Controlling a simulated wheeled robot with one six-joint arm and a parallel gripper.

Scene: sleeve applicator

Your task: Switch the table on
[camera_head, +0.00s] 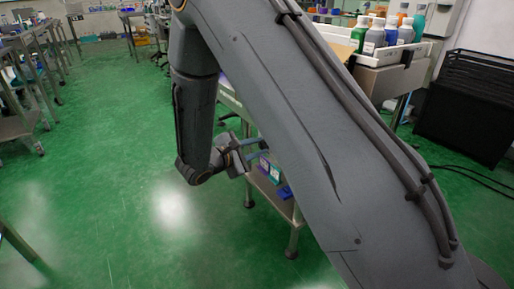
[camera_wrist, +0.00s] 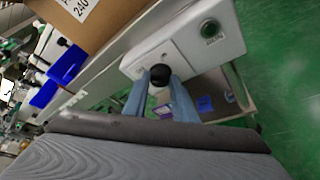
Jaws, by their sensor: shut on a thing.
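A white control box (camera_wrist: 185,45) is fixed to the side of the table (camera_wrist: 112,85) in the wrist view. It carries a black round knob (camera_wrist: 160,73) and a dark green round button (camera_wrist: 210,28). My gripper (camera_wrist: 160,84) has its two blue fingers on either side of the knob and is shut on it. The knob's lower part is hidden between the fingers. In the head view my gripper (camera_head: 258,144) is beside the table's near side, and my arm hides much of the table and the control box.
A cardboard box (camera_wrist: 90,18) and blue bins (camera_wrist: 66,65) are on the table side in the wrist view. Small boxes stand on a low shelf (camera_head: 283,206). Green floor (camera_head: 110,190) is open at left.

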